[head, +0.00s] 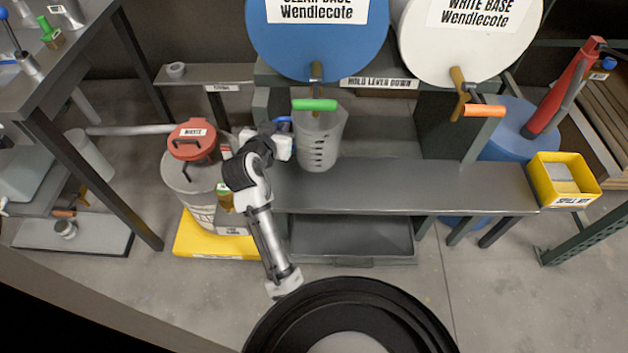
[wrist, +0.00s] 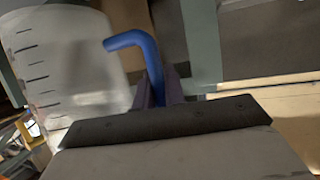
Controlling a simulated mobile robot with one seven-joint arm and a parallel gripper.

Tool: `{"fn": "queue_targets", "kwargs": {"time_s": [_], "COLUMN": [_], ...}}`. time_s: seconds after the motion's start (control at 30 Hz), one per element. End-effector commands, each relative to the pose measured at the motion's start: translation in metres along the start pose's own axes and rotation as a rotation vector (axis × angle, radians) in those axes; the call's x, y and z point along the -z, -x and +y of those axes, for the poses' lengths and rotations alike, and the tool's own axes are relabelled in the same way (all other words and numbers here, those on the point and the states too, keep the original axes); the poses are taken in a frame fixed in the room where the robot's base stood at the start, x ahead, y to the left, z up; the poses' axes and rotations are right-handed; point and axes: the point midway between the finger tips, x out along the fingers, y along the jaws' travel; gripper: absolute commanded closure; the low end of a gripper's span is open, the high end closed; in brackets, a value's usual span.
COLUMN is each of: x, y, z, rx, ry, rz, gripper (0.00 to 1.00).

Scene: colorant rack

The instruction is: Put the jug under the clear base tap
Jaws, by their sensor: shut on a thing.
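The jug (head: 319,142) is translucent grey with dark graduation marks. In the head view it is upright below the blue drum labelled CLEAR BASE (head: 318,45), close under that drum's tap with the green lever (head: 314,105). The lever overlaps the jug's rim in this view; the exact gap cannot be told. My gripper (head: 287,128) is at the jug's left side, shut on its blue handle (wrist: 135,42). In the wrist view the jug (wrist: 60,60) is at the upper left, with the handle between the fingers. Whether the jug's base touches the shelf is unclear.
A white drum (head: 470,45) with an orange lever (head: 484,111) stands to the right. The grey bench (head: 430,188) is bare to the jug's right. A yellow bin (head: 563,180) sits at its right end.

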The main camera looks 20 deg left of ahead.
Motion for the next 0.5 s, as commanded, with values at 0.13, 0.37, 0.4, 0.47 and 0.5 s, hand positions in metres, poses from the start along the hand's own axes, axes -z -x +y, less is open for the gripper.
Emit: {"fn": "queue_targets", "kwargs": {"time_s": [0.13,0.37,0.4,0.47,0.5], "x": [-0.013,-0.049,-0.052,-0.055,-0.058], "y": [-0.001,-0.016,-0.017,-0.019,-0.020], "z": [-0.002,-0.002,-0.002,-0.002,-0.002], "rx": [0.012,0.013,0.012,0.013,0.012], "ry": [0.010,0.011,0.010,0.007,0.007], "rz": [-0.004,-0.004,-0.003,-0.001,-0.001], "gripper": [1.00,1.00,1.00,1.00,1.00]}}
